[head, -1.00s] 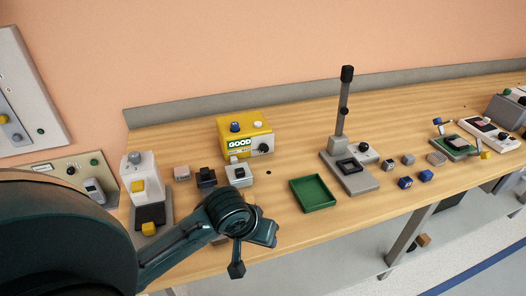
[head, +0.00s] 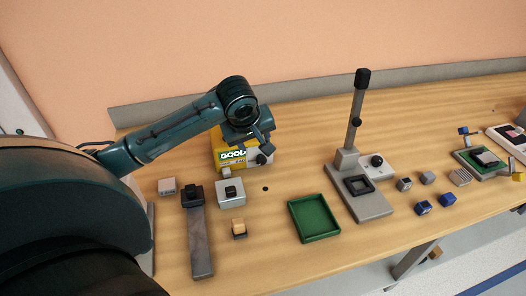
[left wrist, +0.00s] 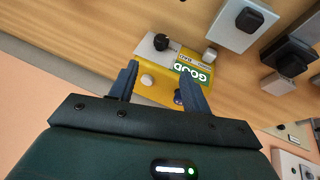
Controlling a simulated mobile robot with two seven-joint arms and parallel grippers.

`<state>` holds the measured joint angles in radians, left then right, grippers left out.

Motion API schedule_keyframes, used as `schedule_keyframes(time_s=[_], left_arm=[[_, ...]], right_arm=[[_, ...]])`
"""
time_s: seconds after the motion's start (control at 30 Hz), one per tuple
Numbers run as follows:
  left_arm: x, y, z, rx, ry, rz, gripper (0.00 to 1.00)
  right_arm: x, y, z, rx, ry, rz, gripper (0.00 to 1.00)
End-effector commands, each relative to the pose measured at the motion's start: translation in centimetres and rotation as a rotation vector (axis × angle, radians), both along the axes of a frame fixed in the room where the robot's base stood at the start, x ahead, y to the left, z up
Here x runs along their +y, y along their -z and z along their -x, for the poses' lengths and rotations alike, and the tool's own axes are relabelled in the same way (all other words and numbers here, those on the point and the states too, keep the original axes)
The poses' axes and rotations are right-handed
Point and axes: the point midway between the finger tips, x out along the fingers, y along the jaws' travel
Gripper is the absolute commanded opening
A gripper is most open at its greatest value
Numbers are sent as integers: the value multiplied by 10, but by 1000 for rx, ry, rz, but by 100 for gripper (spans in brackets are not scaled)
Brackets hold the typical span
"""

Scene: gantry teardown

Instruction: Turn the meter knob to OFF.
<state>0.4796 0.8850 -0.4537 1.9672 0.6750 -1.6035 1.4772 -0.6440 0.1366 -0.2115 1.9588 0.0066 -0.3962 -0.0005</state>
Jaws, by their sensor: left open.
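The yellow meter (head: 226,163) sits at the back of the bench, its display reading GOOD. Its black knob (head: 262,158) is on the grey front section, with the pointer direction too small to read. In the left wrist view the meter (left wrist: 188,57) shows the knob (left wrist: 161,42), a white button (left wrist: 148,80) and a dark blue one on top, partly behind a finger. My left gripper (head: 258,141) is open and empty, above the meter and close to the knob. In the wrist view the knob lies beyond the fingertips, apart from them. My right gripper is not in view.
A green tray (head: 293,222) and a grey stand with a tall post (head: 356,110) are to the right. Several small blocks lie further right.

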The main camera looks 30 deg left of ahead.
Motion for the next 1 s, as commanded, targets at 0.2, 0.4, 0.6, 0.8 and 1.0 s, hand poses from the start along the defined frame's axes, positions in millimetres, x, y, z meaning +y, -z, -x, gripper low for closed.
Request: schedule_keyframes(time_s=[0.2,0.4,0.6,0.8,1.0], left_arm=[[5,37,-16,5,-2,1,48],[11,74,-35,4,-1,0,48],[15,100,-47,3,1,0,48],[16,109,-52,0,2,-1,48],[16,110,-52,0,3,-1,48]], right_arm=[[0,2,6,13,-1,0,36],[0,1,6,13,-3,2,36],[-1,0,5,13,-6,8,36],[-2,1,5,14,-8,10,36],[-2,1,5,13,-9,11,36]])
